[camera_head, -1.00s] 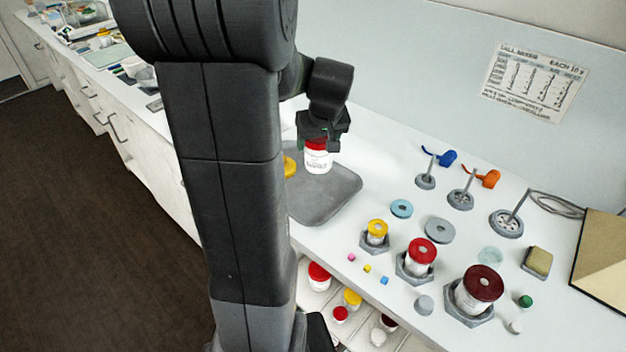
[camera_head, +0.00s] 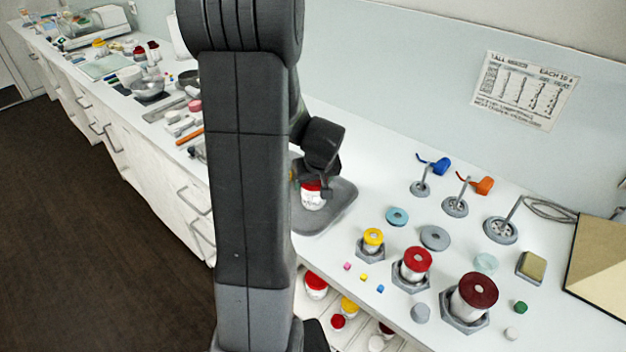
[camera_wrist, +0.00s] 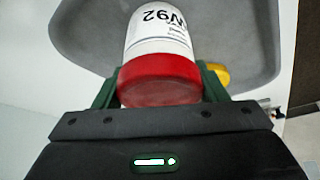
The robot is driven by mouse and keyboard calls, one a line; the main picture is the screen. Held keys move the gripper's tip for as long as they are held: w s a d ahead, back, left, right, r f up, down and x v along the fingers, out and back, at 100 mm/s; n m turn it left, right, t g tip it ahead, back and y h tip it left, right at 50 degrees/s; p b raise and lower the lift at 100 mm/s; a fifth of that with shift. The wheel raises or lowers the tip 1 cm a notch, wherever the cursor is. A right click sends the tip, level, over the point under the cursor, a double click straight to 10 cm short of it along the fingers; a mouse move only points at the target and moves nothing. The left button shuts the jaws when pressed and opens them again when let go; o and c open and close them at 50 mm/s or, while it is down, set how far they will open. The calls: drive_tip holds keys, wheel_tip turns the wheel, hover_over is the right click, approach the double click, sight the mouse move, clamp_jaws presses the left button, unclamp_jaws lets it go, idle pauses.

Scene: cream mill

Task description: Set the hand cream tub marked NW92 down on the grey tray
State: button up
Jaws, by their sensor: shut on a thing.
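The hand cream tub (camera_wrist: 160,40) is white with a red lid, and its label reads W92 at the visible edge in the wrist view. My gripper (camera_wrist: 160,88) is shut on it around the red lid, with a green finger on each side. In the head view the tub (camera_head: 312,200) is upright below my gripper (camera_head: 315,186), over the grey tray (camera_head: 335,213). The tray also fills the back of the wrist view (camera_wrist: 75,35). I cannot tell whether the tub's base touches the tray.
A yellow-lidded thing (camera_wrist: 218,73) is on the tray beside the tub, mostly hidden in the head view. To the right stand tubs with yellow (camera_head: 373,236), red (camera_head: 417,260) and dark red (camera_head: 478,290) lids in grey hexagonal holders. Several tubs sit on a shelf below the counter.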

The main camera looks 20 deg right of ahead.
drive_tip(key=shift+f, duration=0.2)
drive_tip(key=o, duration=1.1)
drive_tip(key=shift+r, duration=0.1)
drive_tip(key=shift+r, duration=0.1)
drive_tip(key=shift+r, duration=0.25)
drive_tip(key=b+v, duration=0.1)
drive_tip(key=v, duration=1)
drive_tip(key=shift+s+r, duration=0.2)
drive_tip(key=shift+r, duration=0.05)
